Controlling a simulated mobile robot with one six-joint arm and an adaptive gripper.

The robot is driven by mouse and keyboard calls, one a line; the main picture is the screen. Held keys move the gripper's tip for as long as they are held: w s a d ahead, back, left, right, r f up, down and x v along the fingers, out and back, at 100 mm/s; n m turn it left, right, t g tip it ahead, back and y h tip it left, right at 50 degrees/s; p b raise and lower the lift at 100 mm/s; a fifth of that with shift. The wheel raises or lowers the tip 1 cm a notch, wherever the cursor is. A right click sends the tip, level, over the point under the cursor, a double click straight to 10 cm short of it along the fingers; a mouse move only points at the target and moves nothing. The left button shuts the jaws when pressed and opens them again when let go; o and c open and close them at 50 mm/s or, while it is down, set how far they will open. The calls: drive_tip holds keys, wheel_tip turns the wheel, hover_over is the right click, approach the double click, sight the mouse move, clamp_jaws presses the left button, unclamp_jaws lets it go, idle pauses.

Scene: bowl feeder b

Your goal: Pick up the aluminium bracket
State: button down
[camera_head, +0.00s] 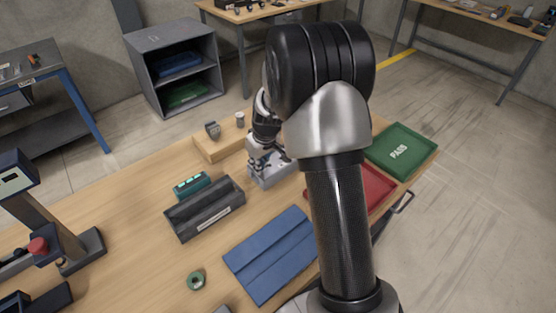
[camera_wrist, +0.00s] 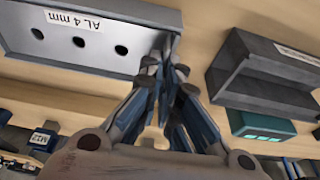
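The aluminium bracket appears to be the grey metal piece with a row of round holes and an "AL 4 mm" label (camera_wrist: 85,45) at the upper left of the wrist view. In the head view a silver-grey piece (camera_head: 268,172) stands on the table below my gripper (camera_head: 262,135), partly hidden by my arm. In the wrist view the fingertips of my gripper (camera_wrist: 165,68) are close together at the bracket's right end, seemingly on either side of its end edge. Whether they press on it cannot be told.
A dark grey trough (camera_head: 205,210) and a teal device (camera_head: 192,184) stand to the left. A blue mat (camera_head: 270,255), a red tray (camera_head: 378,188) and a green PASS tray (camera_head: 402,150) lie nearby. A wooden block (camera_head: 215,150) with small parts is behind.

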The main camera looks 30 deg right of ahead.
idle(0.4)
wheel_tip(320, 180, up, 20)
drive_tip(key=p, duration=0.5)
